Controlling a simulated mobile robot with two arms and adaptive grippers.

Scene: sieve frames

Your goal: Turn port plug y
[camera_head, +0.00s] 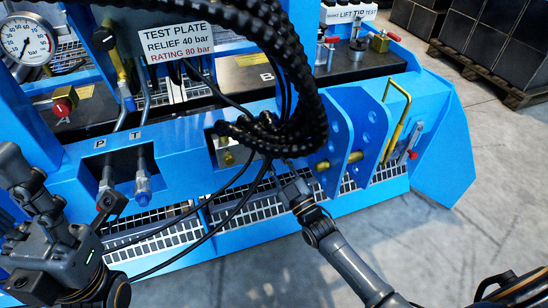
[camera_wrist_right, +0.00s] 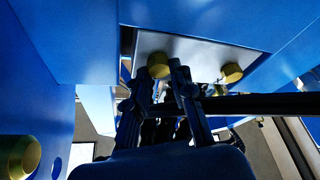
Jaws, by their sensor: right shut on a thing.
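A pale plate (camera_wrist_right: 200,48) under the blue frame carries brass port plugs in the right wrist view. One brass plug (camera_wrist_right: 159,66) sits between the fingertips of my right gripper (camera_wrist_right: 160,72), which is shut on it. A second brass plug (camera_wrist_right: 232,72) is to the right, apart from the fingers. I cannot read which plug is y. In the head view, a brass plug (camera_head: 228,158) shows in a recess, partly covered by black hoses. My right gripper (camera_head: 284,168) is partly hidden by those hoses. My left gripper (camera_head: 112,203) is at the left, near the P and T ports; its opening is unclear.
Thick black hoses (camera_head: 290,80) hang over the middle of the blue bench (camera_head: 185,150). Thin black cables cross the grating (camera_head: 165,235). Blue lugs (camera_head: 345,125) with brass pins and a yellow handle (camera_head: 398,115) stand right of my right gripper. A gauge (camera_head: 27,40) is upper left.

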